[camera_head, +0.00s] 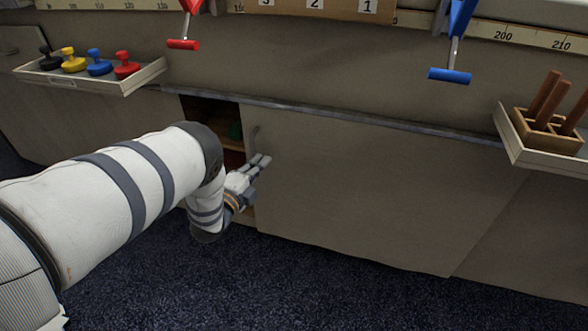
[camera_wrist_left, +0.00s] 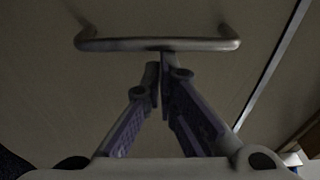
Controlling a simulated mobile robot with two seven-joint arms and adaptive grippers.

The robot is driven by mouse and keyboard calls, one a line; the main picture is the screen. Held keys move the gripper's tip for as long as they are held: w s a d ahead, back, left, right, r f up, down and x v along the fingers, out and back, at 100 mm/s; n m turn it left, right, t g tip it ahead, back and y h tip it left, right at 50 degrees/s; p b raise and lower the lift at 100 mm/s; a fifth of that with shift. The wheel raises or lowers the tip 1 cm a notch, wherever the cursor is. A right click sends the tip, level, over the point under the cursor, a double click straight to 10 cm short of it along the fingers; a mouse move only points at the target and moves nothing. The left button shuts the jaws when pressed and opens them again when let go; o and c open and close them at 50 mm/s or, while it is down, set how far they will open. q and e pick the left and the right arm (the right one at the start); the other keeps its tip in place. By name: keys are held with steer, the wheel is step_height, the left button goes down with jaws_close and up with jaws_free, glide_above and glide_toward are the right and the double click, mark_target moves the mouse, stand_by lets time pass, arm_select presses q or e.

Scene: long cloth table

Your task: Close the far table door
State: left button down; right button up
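The table door (camera_head: 370,190) is a wide grey-beige panel in the table's front. A dark opening (camera_head: 212,112) with shelves shows beside its left edge, so it stands partly open. Its metal bar handle (camera_head: 254,135) is near that edge; in the left wrist view the handle (camera_wrist_left: 158,44) spans the top. My left gripper (camera_head: 263,160) is in front of the door, just below the handle. In the left wrist view its fingers (camera_wrist_left: 160,72) meet at the tips, close to the bar, with nothing seen between them. Whether they touch the bar is unclear. My right gripper is out of view.
A tray (camera_head: 150,77) with several coloured stamps juts out at the upper left. A wooden holder tray (camera_head: 520,147) juts out at the right. Red (camera_head: 184,44) and blue (camera_head: 450,76) handled tools hang over the table edge. Dark carpet (camera_head: 330,290) lies clear below.

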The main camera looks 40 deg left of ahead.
arm_select(q)
steer(key=s+a+b, duration=0.3)
steer(key=a, duration=0.8)
steer(key=s+a+b, duration=0.3)
steer(key=s+a, duration=0.1)
steer(key=a, duration=0.7)
steer(key=shift+s+a, duration=0.25)
steer(key=shift+a, duration=0.1)
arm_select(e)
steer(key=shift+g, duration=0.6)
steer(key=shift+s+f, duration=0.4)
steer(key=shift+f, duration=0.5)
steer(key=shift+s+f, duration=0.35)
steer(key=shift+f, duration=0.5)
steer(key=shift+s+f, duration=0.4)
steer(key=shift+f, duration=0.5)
